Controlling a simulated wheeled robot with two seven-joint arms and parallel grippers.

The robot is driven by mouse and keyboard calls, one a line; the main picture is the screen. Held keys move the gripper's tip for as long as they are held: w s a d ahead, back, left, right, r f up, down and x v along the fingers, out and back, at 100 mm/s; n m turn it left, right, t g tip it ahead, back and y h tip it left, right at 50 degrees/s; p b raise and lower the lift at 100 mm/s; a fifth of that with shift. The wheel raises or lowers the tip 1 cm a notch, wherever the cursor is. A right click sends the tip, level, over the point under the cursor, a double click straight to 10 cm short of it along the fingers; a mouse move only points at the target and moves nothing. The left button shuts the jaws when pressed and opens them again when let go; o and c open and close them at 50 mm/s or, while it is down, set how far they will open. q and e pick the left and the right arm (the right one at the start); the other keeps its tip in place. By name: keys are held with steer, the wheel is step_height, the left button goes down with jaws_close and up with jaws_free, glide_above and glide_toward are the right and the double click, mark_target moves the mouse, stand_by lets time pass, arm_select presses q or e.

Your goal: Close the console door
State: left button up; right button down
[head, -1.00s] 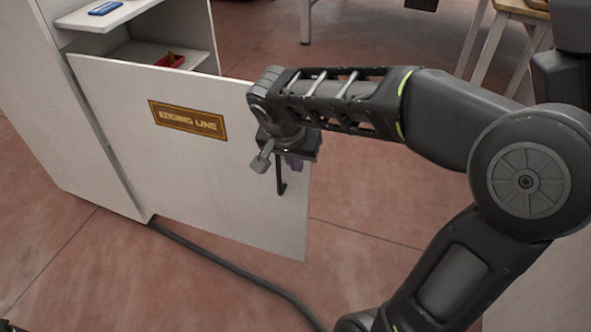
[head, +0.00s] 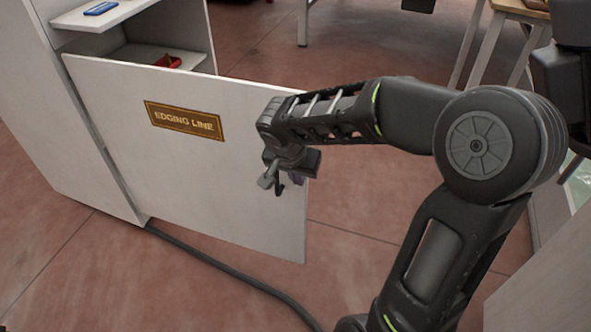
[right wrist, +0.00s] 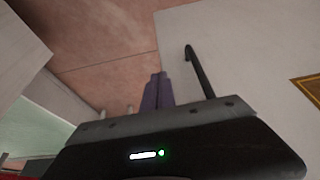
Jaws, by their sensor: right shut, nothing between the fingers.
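The console door (head: 190,185) is a white panel with a brown "EDGING LINE" plate (head: 184,121). It stands open, swung out from the white console (head: 75,150) at its left edge. A black bar handle (right wrist: 199,70) is on the door's face near its free edge; in the head view my wrist hides most of it. My right gripper (head: 298,180) is by that free edge. In the right wrist view its purple fingers (right wrist: 157,90) are shut and empty, beside the handle and apart from it. My left gripper is out of view.
Console shelves hold a blue item (head: 101,8) and a red tray (head: 167,61). A dark cable (head: 225,270) runs over the reddish floor below the door. A wooden-topped stool (head: 520,10) stands at back right. Floor beyond the door is clear.

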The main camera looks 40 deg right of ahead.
steer(key=shift+w+d+f, duration=0.3)
steer(key=shift+w+d, duration=0.15)
steer(key=shift+d, duration=0.2)
steer(key=shift+w+d+f, duration=0.25)
steer(key=shift+w+d, duration=0.25)
steer(key=shift+d, duration=0.1)
steer(key=shift+w+d+f, duration=0.3)
steer(key=shift+w+d, duration=0.15)
steer(key=shift+d, duration=0.2)
steer(key=shift+w+d+p, duration=0.1)
steer(key=shift+p, duration=0.2)
